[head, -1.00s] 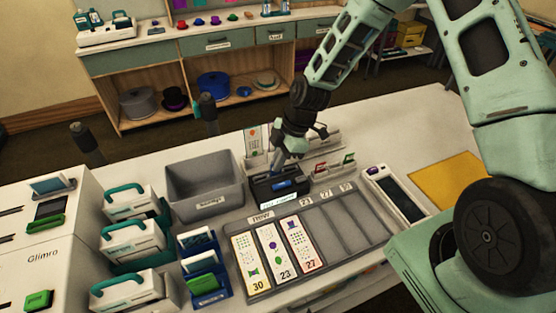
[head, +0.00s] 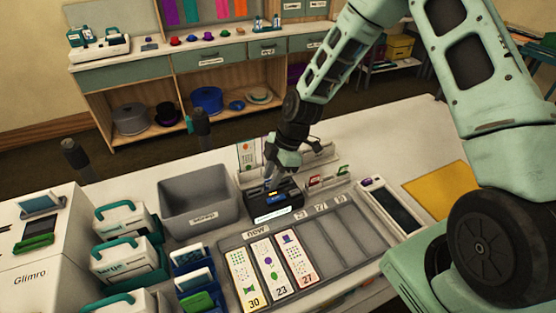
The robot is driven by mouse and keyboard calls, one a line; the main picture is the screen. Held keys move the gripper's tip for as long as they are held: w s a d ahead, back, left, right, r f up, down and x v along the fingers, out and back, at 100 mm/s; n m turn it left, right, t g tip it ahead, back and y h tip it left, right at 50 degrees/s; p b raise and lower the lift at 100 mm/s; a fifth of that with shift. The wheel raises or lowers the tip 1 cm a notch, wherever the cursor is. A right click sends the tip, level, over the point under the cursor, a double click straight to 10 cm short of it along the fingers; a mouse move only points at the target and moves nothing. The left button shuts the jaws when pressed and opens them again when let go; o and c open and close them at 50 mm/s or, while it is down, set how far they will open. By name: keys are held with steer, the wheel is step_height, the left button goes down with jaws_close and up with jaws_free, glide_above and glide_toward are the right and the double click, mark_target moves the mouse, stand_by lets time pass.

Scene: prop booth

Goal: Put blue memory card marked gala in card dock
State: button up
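The card dock (head: 284,208) is a small black box with a lit pale label on its front, standing behind the tray of printed strips. A small blue piece, which looks like the blue memory card (head: 275,198), shows at the dock's top. I cannot read its marking or tell how far in it sits. My gripper (head: 270,178) points down just above and behind the dock, close to the blue piece. Its fingers are small and partly hidden, so I cannot tell whether they are open or touch the card.
A grey bin (head: 198,205) stands left of the dock. A slotted tray (head: 345,232) with printed strips lies in front. Small card holders (head: 328,180) and a dark-screened device (head: 392,205) are to the right. White cases (head: 128,262) stand at left.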

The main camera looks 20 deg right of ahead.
steer(key=b+v, duration=0.2)
steer(key=v, duration=1.5)
